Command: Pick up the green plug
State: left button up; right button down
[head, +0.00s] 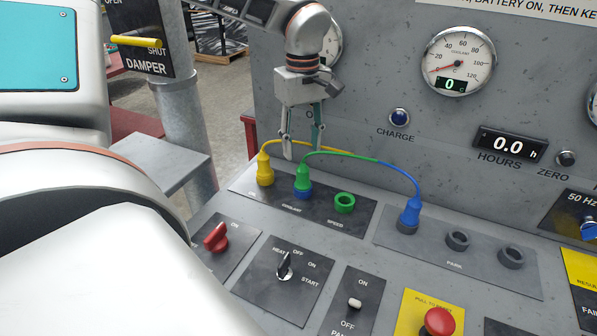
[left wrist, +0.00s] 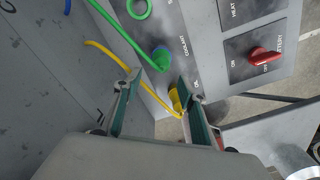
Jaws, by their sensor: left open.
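The green plug (head: 303,176) stands upright on the blue coolant socket (head: 303,193), and a green cable that turns blue leaves its top. In the left wrist view the green plug (left wrist: 162,60) shows just beyond the fingertips. My left gripper (head: 302,150) points down, open and empty, above and slightly behind the plug. It also shows in the left wrist view (left wrist: 157,83), its fingers spread. A yellow plug (head: 265,170) stands left of the green one; in the left wrist view the yellow plug (left wrist: 176,99) is close beside one fingertip. My right gripper is out of view.
The cable's other end is a blue plug (head: 410,215) in the park panel, beside two grey sockets (head: 458,240). The green speed socket (head: 345,203) is empty. A red knob (head: 216,238) and a black switch (head: 285,267) stand in front. The gauge wall rises behind.

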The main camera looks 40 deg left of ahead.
aim_at(302, 166)
pick_arm(q)
jog(key=shift+s+d+f, duration=0.1)
jog(key=shift+f, duration=1.85)
jog(key=shift+d+f, duration=0.1)
jog(key=shift+f, duration=1.8)
grip_shut()
